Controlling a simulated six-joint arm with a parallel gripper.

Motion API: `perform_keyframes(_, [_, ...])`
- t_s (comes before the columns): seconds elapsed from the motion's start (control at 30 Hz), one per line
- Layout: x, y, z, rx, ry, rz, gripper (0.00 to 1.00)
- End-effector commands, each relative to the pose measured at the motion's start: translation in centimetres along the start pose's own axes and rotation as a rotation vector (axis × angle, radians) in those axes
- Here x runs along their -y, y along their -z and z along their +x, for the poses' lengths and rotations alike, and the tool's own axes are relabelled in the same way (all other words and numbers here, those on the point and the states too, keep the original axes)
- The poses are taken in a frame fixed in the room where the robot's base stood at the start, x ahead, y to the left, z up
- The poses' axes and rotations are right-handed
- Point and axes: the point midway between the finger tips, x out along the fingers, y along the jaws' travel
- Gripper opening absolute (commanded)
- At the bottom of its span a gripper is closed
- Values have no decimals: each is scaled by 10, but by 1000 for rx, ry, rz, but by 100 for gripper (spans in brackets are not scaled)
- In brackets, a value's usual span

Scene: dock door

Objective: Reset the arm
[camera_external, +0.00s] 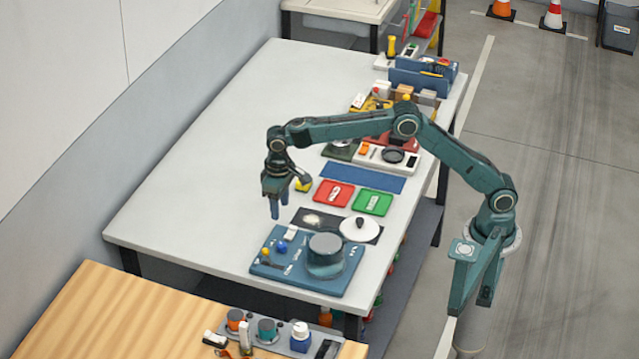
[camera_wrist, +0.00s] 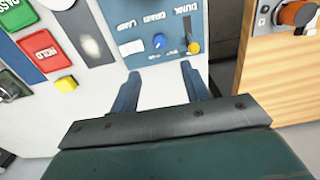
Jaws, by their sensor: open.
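My gripper (camera_external: 279,206) hangs from my arm above the white table (camera_external: 190,150), pointing down. It is open and empty in the wrist view (camera_wrist: 160,72), its two blue fingers apart with only white tabletop between them. In the external view it is left of the red tray (camera_external: 322,198) and behind the blue control panel (camera_external: 305,285). The panel also shows in the wrist view (camera_wrist: 135,30), with a blue knob (camera_wrist: 158,41) and a yellow-and-orange lever (camera_wrist: 194,46). A yellow block (camera_wrist: 66,84) lies left of the fingers.
A green tray (camera_external: 361,203), a white round lid (camera_external: 345,231) and a blue mat (camera_external: 375,179) lie to the right. A wooden bench (camera_external: 100,320) stands in front. The table's left part is bare.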

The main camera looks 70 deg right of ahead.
Motion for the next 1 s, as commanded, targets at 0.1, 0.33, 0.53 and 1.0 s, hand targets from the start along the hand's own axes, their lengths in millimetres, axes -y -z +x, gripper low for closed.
perform_keyframes(0.1, [0, 0, -6, 0, 0, 0, 46])
perform_keyframes(0.33, [0, 0, -8, 0, 0, 0, 46])
perform_keyframes(0.53, [-1, 0, -9, -1, 0, 0, 46])
perform_keyframes(1.0, [-44, -26, -63, -62, 24, 0, 46])
